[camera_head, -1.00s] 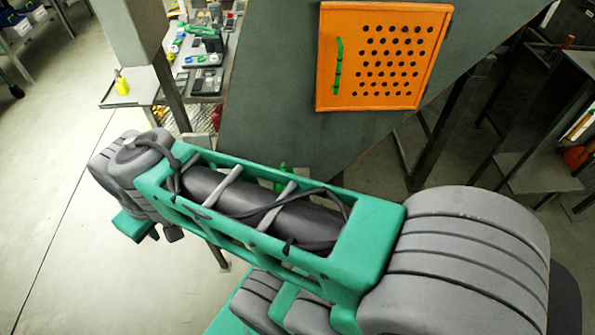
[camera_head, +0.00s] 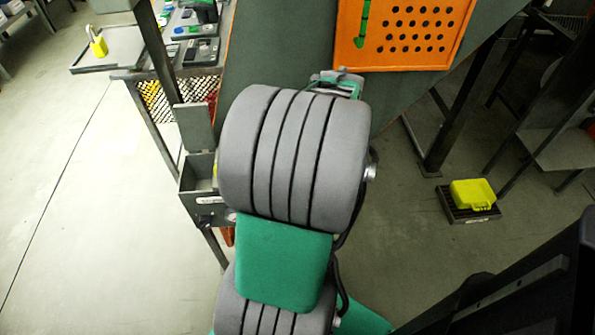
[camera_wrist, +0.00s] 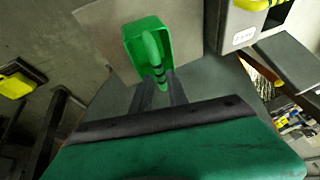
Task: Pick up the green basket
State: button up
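The green basket (camera_wrist: 133,42) is a small open box with a green, dark-banded handle, seen in the wrist view against a pale grey-brown plate. My gripper (camera_wrist: 160,84) points toward it. Its two dark fingers stand apart, with the near end of the handle (camera_wrist: 155,60) at or just beyond their tips. I cannot tell whether they touch it or whether the handle lies between them. I cannot make out the basket in the head view, where my arm covers much of the middle.
An orange perforated panel (camera_head: 405,35) is on the grey sloping machine at the top. A yellow box (camera_head: 472,194) sits on a low dark stand at right. A grey labelled bin (camera_head: 203,205) is left of my arm. Open floor lies at left.

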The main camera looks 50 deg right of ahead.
jog(key=b+x, duration=0.1)
jog(key=x, duration=0.6)
jog(key=shift+a+f, duration=0.15)
jog(key=shift+f, duration=0.05)
grip_shut()
jog(key=shift+r, duration=0.1)
